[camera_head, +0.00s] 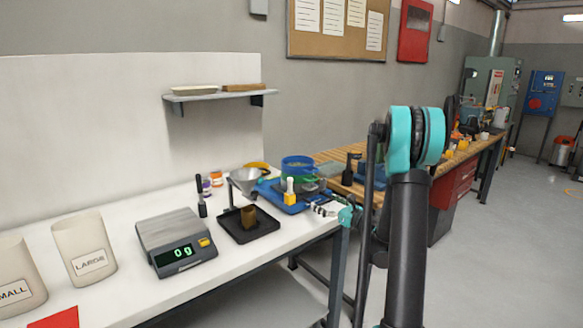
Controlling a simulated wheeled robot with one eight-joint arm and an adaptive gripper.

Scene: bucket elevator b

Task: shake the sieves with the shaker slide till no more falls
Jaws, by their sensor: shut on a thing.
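The sieve stack, with a blue sieve (297,162) above a green one (296,178), stands upright on the white bench. A blue shaker base (282,203) lies below and in front of it. A yellow block with a white top (290,195) stands at the base's front. My gripper (318,209) is at the base's right front end, low over the bench edge. It is shut on a small part there, apparently the shaker slide's handle; the part is mostly hidden by the fingers. The sieve contents are too small to make out.
A funnel (246,179) on a stand with a black tray (247,229) is left of the shaker. A scale (176,242) reads 0. A cup labelled LARGE (84,247) and another labelled SMALL (18,275) stand at far left. A wooden bench (345,158) adjoins behind.

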